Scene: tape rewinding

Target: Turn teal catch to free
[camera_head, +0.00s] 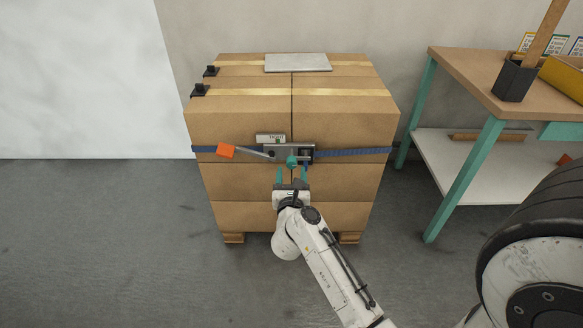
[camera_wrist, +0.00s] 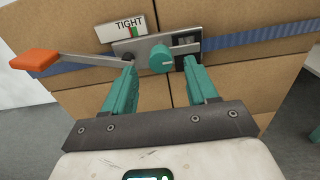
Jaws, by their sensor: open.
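The teal catch (camera_wrist: 161,59) is a round knob on the grey metal ratchet body (camera_wrist: 130,47), on the front of the box stack. The catch also shows in the head view (camera_head: 291,162). My gripper (camera_wrist: 160,75) is open, with its two teal fingers spread to the left and right of the catch. The fingertips look close to the ratchet body; I cannot tell whether they touch it. A small label (camera_wrist: 126,27) above the ratchet reads TIGHT, with a green and a red mark. A lever with an orange handle (camera_wrist: 34,60) reaches left from the ratchet.
A blue strap (camera_head: 350,152) runs around the stacked cardboard boxes (camera_head: 345,118), which stand on a wooden pallet (camera_head: 234,238). A grey plate (camera_head: 298,62) lies on top. A workbench (camera_head: 470,68) with teal legs stands at the right. The floor at left is clear.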

